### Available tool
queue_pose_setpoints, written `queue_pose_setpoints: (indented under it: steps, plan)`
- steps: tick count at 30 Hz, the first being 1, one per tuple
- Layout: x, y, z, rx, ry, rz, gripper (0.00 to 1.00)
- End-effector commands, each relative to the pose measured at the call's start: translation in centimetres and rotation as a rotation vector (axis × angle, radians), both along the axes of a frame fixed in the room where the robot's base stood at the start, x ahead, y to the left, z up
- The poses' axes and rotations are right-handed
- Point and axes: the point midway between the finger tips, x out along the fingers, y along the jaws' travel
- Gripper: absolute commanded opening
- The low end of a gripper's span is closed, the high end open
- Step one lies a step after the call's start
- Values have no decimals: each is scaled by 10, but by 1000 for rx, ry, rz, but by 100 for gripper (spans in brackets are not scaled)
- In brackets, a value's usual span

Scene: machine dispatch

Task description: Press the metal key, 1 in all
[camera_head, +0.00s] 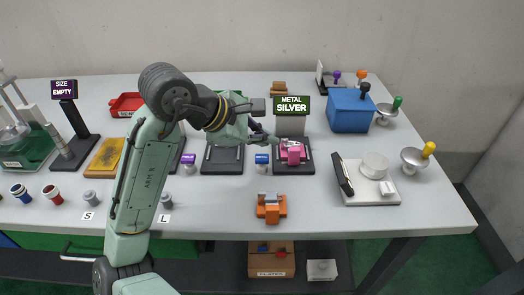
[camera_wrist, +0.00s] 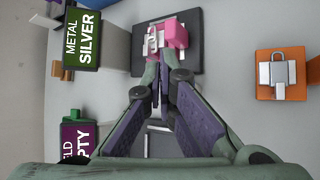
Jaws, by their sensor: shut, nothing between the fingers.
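The metal station has a display (camera_head: 292,104) reading "METAL SILVER" in green, with a black base (camera_head: 294,169) in front. A pink block-like piece (camera_head: 292,152) sits on that base. The wrist view also shows the display (camera_wrist: 83,38), the base (camera_wrist: 190,66) and the pink piece (camera_wrist: 175,33). A small silver part lies beside the pink piece; I cannot tell whether it belongs to it. My gripper (camera_wrist: 158,58) is shut and empty, its tips at the pink piece's edge; I cannot tell whether they touch. No separate key is clearly made out.
A second display (camera_wrist: 76,138), partly cut off, reads "...PTY". An orange clamp-like piece (camera_head: 271,207) lies in front. A blue box (camera_head: 350,110) and a white scale-like device (camera_head: 368,182) stand to the right. The table front between them is clear.

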Motion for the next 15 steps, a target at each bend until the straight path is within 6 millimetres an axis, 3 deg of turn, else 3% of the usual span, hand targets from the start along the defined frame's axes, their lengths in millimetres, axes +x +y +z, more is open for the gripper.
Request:
queue_pose_setpoints:
  steps: [1, 7, 15]
  plan:
    - [0, 0, 10, 0, 0, 0, 0]
    - [0, 0, 24, 2, -1, -1, 0]
    - [0, 0, 28, 0, 1, -1, 0]
